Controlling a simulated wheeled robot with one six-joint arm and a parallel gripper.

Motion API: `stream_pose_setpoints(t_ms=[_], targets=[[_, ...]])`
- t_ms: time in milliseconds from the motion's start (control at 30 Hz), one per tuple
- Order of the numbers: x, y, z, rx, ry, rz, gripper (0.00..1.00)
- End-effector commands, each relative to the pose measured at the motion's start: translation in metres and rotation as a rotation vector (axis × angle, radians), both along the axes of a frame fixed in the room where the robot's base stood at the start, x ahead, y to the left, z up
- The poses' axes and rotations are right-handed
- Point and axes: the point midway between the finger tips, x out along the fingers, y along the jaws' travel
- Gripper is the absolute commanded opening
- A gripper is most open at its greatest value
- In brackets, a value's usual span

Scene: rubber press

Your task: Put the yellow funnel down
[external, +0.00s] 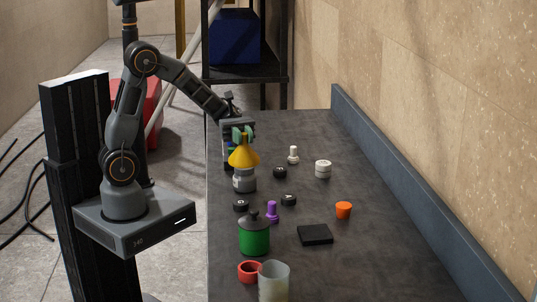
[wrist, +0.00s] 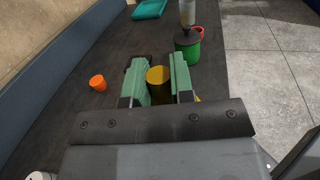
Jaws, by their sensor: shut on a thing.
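The yellow funnel (external: 243,158) is in my gripper (external: 240,136), wide end down and spout up between the fingers. In the external view it sits directly over a grey-white jar (external: 244,182); I cannot tell whether it touches the jar. In the wrist view the funnel (wrist: 158,82) shows as a yellow round end between the green finger pads of my gripper (wrist: 160,80). The fingers are closed on it. Most of its cone is hidden there.
Near the jar are black round pieces (external: 288,200), a purple piece (external: 272,211) and a green jar (external: 254,238). An orange cup (external: 344,210) and black block (external: 315,234) lie to the right. White pieces (external: 323,169) stand behind. The table's (external: 390,262) right-front area is clear.

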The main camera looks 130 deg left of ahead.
Motion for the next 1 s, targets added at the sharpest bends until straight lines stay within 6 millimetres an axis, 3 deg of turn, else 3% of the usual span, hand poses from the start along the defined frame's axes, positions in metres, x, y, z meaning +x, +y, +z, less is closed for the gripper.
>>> stream_pose_setpoints(t_ms=[167,400,500,633,800,1000], targets=[[0.039,-0.016,-0.003,0.0,-0.001,-0.01,0.0],[0.136,-0.063,-0.003,0.0,-0.001,-0.01,0.0],[0.169,-0.088,-0.001,0.0,-0.002,-0.007,0.0],[0.201,-0.118,0.001,-0.001,-0.001,-0.005,0.0],[0.224,-0.145,0.005,-0.001,0.0,-0.004,0.0],[0.253,-0.153,-0.003,-0.002,0.002,-0.002,0.0]])
